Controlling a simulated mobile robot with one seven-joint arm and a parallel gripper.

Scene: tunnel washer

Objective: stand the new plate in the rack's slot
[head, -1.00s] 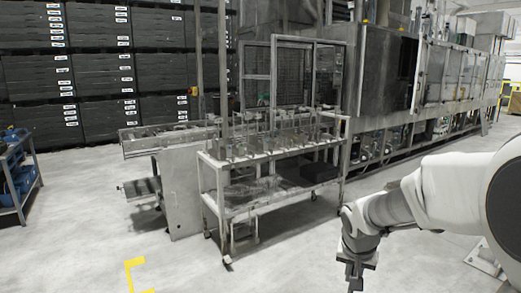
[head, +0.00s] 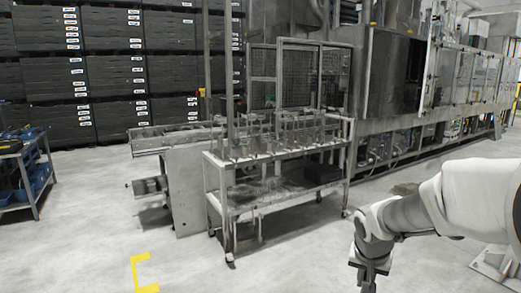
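My gripper (head: 367,277) hangs pointing down at the lower right, over the bare floor and apart from the cart. Its fingertips run to the bottom edge of the picture, and I cannot tell whether they are open or shut. A metal cart (head: 280,153) stands in the middle with several upright metal and clear fixtures (head: 290,132) along its top. They are too small to tell whether one is the rack or its slot. I cannot make out the new plate.
A conveyor table (head: 170,143) adjoins the cart's left side. The tunnel washer (head: 390,75) fills the back right. A shelf cart with blue bins (head: 38,180) stands at far left, before stacked dark crates (head: 105,65). The floor in front, with a yellow mark (head: 143,272), is clear.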

